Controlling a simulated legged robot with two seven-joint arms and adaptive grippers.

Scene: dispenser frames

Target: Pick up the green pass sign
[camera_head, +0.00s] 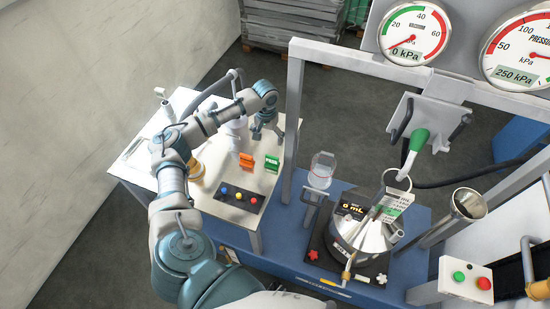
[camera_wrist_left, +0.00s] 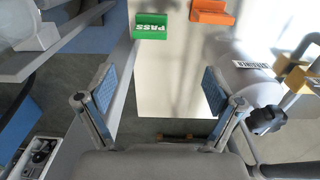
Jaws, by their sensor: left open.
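The green pass sign (camera_head: 271,163) stands on the light table top, beside the orange sign (camera_head: 246,161). In the left wrist view, the green sign (camera_wrist_left: 152,26), with white "PASS" lettering, is near the top, beyond the fingertips and a little left of centre. My left gripper (camera_head: 264,132) is over the back of the table, behind the signs. In the wrist view, its blue-padded fingers (camera_wrist_left: 160,90) are spread wide with nothing between them. It is apart from the green sign. My right gripper is not in view.
A button box (camera_head: 238,198) sits in front of the signs. A white cylinder (camera_head: 234,137) stands near my gripper, left of it. A grey metal frame (camera_head: 294,120) rises right of the table. A clear container (camera_head: 321,170) and a steel vessel (camera_head: 362,232) stand on the blue bench.

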